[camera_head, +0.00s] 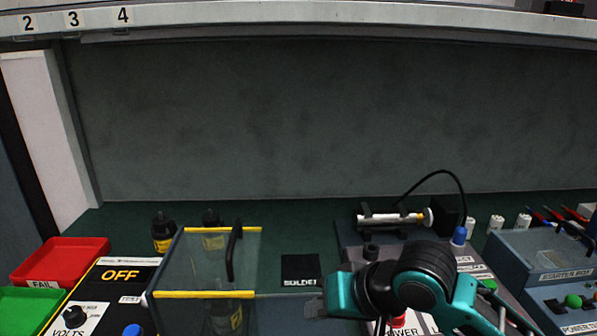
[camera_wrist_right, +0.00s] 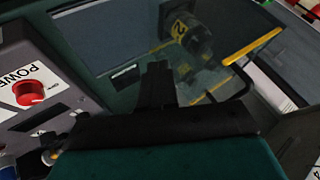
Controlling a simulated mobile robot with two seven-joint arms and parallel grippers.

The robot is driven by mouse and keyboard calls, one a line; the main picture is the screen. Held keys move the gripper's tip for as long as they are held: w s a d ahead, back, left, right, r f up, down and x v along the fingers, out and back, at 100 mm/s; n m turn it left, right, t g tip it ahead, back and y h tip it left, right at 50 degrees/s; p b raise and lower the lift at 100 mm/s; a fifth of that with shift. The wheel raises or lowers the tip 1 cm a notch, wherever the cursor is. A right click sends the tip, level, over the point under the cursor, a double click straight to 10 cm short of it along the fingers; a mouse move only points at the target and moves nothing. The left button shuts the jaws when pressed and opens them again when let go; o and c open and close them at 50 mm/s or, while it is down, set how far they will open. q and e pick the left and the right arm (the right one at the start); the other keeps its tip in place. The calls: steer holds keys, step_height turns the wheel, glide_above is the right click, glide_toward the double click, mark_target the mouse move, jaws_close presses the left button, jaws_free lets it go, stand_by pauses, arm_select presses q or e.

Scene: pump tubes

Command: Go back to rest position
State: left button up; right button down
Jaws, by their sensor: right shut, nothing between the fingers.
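My right gripper (camera_head: 313,306) is teal and black and reaches in from the lower right in the head view. Its fingertips are close to the right side of a clear box with yellow edges (camera_head: 205,294). In the right wrist view its fingers (camera_wrist_right: 157,75) are together, with nothing held between them. A dark cylinder with a yellow label (camera_wrist_right: 190,38) shows through the clear wall beyond the fingers. My left gripper is not in view.
A red FAIL tray (camera_head: 62,258) and a green tray (camera_head: 28,308) are at the left. A tube fixture (camera_head: 395,218) stands behind my right arm. The starter box (camera_head: 548,255) is at the right. A red power button (camera_wrist_right: 28,93) is near the gripper. The back wall is clear.

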step_height(320, 180, down, 6)
steer(key=f+t+y, duration=0.1)
steer(key=t, duration=0.2)
steer(key=s+d+f+t+h, duration=0.2)
steer(key=s+d+f+h, duration=0.3)
steer(key=s+d+f, duration=0.7)
step_height(320, 180, down, 4)
steer(key=shift+s+d+r+n+t+h, duration=0.1)
steer(key=shift+s+d+n+t+h, duration=0.25)
steer(key=shift+d, duration=0.7)
steer(key=shift+w+a, duration=0.1)
